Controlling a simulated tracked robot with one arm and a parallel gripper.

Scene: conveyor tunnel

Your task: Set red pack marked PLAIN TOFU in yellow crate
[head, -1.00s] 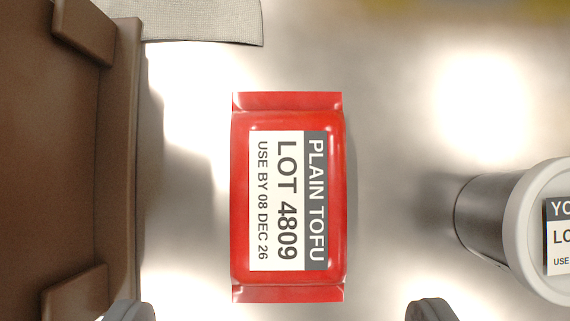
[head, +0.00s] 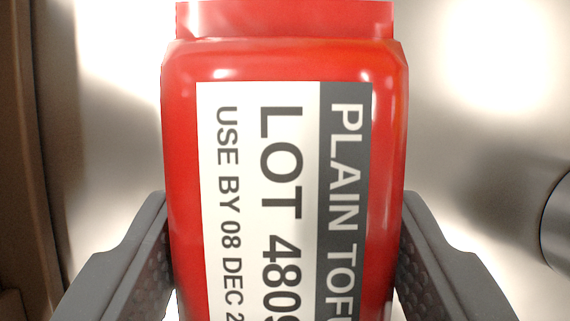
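The red pack marked PLAIN TOFU (head: 385,130) fills the middle of the head view, its white and dark grey label facing me with the text turned sideways. Its lower end runs out of the picture. My gripper (head: 285,240) has one dark grey finger on each side of the pack. Both fingers meet the pack's long sides, so the gripper looks shut on it. I cannot tell whether the pack is clear of the surface. No yellow crate shows clearly.
A brown wall (head: 18,130) of a container or frame stands along the left edge. Part of a grey cylindrical tub (head: 560,225) shows at the right edge. The shiny metal surface (head: 450,150) between is bare, with bright reflections.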

